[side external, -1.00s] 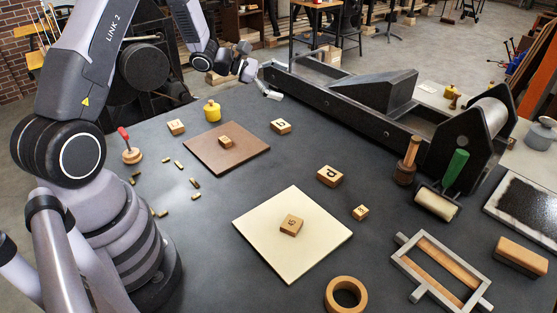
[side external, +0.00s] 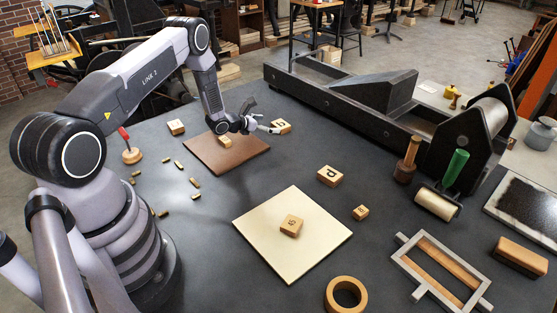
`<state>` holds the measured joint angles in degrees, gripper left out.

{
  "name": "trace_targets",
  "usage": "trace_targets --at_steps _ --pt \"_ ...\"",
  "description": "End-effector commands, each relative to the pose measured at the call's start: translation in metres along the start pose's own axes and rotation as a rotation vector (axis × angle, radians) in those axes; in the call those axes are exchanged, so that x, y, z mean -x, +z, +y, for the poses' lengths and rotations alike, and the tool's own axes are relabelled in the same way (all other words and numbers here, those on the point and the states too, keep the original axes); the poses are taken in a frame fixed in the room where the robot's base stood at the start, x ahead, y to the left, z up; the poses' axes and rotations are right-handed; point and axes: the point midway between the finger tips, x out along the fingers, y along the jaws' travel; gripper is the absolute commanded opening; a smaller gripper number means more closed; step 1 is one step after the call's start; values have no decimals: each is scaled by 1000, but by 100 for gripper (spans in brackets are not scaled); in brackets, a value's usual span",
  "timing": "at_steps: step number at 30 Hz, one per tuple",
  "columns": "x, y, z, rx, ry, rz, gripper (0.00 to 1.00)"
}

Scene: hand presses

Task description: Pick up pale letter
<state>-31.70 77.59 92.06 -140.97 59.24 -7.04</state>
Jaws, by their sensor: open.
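Several pale wooden letter blocks lie about the dark table. One block (side external: 281,126) is at the back, just beyond the brown board's right corner, and my gripper (side external: 263,121) is open right beside it, its fingertips partly overlapping it in the picture. I cannot tell whether they touch. Another block (side external: 225,141) lies on the brown board (side external: 245,152) under my wrist. Other blocks are at the back left (side external: 176,127), at mid table (side external: 329,175), on the cream board (side external: 291,225), and a small one (side external: 360,211) to its right.
A long dark metal press (side external: 345,92) blocks the back right. A wooden-handled tool (side external: 407,160), a green-handled roller (side external: 440,200), a metal frame (side external: 440,270) and a wooden ring (side external: 346,295) stand to the right and front. Small brass pieces (side external: 195,183) lie scattered at left.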

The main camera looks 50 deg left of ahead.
Motion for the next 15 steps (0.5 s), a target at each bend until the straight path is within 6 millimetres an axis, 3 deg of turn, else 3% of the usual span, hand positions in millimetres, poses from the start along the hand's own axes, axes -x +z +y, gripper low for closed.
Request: trace_targets --at_steps 15 --pt "-54 -2 2 -1 -1 -1 96"
